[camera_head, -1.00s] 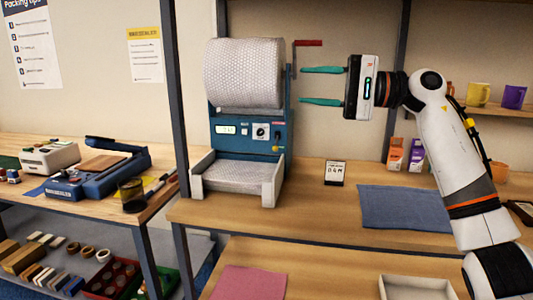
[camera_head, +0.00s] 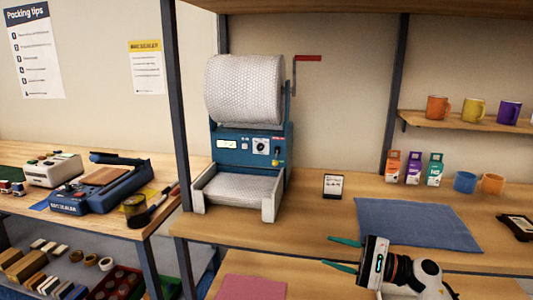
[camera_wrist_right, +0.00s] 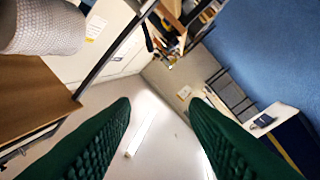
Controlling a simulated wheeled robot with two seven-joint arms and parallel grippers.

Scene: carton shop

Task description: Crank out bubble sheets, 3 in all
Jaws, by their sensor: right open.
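The bubble sheet machine (camera_head: 236,148) stands on the bench with a large roll of bubble wrap (camera_head: 245,88) on top. Its red-handled crank (camera_head: 308,58) sticks out at the upper right, with the handle pointing right. Bubble sheet (camera_head: 238,188) lies in the white tray (camera_head: 269,207) at its front. A small display (camera_head: 227,144) is lit, too small to read. My right gripper (camera_head: 343,254) is open and empty, low at the bench's front, right of and below the machine. Its green fingers (camera_wrist_right: 160,125) are apart with nothing between them. My left gripper is not in view.
A blue mat (camera_head: 415,222) lies right of the machine, behind my right gripper. A small sign (camera_head: 333,186) stands between them. Small boxes (camera_head: 413,168) and mugs (camera_head: 465,182) stand at the back right. A pink sheet (camera_head: 252,288) lies on the lower shelf.

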